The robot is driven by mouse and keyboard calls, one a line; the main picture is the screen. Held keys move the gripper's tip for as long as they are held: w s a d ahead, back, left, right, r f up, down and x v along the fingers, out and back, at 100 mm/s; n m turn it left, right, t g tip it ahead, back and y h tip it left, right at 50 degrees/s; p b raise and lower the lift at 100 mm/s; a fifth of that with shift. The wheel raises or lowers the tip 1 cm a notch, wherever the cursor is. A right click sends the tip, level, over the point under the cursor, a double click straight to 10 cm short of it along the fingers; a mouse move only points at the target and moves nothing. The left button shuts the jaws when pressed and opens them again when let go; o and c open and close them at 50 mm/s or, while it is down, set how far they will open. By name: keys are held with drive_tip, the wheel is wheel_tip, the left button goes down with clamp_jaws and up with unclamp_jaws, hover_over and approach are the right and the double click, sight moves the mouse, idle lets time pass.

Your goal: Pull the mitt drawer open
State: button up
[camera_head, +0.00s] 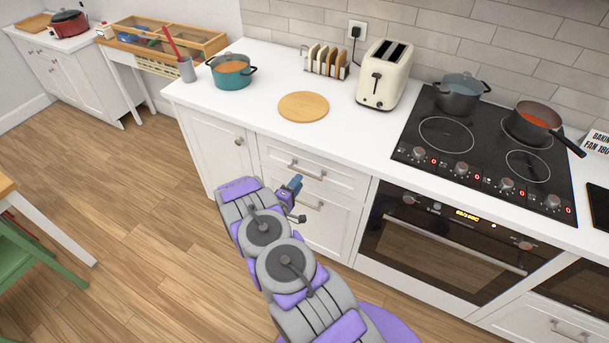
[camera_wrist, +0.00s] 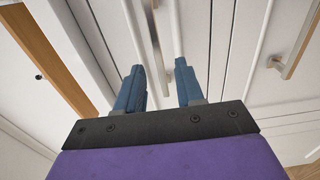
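Two white drawer fronts sit one above the other under the counter. The upper drawer (camera_head: 333,180) has a metal bar handle (camera_head: 308,169), and the lower drawer (camera_head: 325,232) has a similar handle (camera_head: 306,203). Both fronts look closed; no mitt is visible and no label tells which is the mitt drawer. My gripper (camera_head: 293,186) is in front of these drawers. In the wrist view my gripper (camera_wrist: 159,73) has its blue fingers apart, with a metal bar handle (camera_wrist: 156,40) lying in line with the gap. I cannot tell whether they touch it. Another handle (camera_wrist: 293,42) is at the right.
The oven (camera_head: 450,235) is right of the drawers, and a cabinet door (camera_head: 215,150) is left. The white counter (camera_head: 270,75) above carries a round board (camera_head: 303,106), toaster (camera_head: 386,75) and teal pot (camera_head: 232,72). Wooden floor (camera_head: 130,220) is open at left.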

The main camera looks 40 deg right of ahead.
sight(305, 172)
drive_tip(key=b+x, duration=0.1)
drive_tip(key=x, duration=0.5)
drive_tip(key=shift+d, duration=0.25)
drive_tip(key=shift+a, duration=0.1)
clamp_jaws()
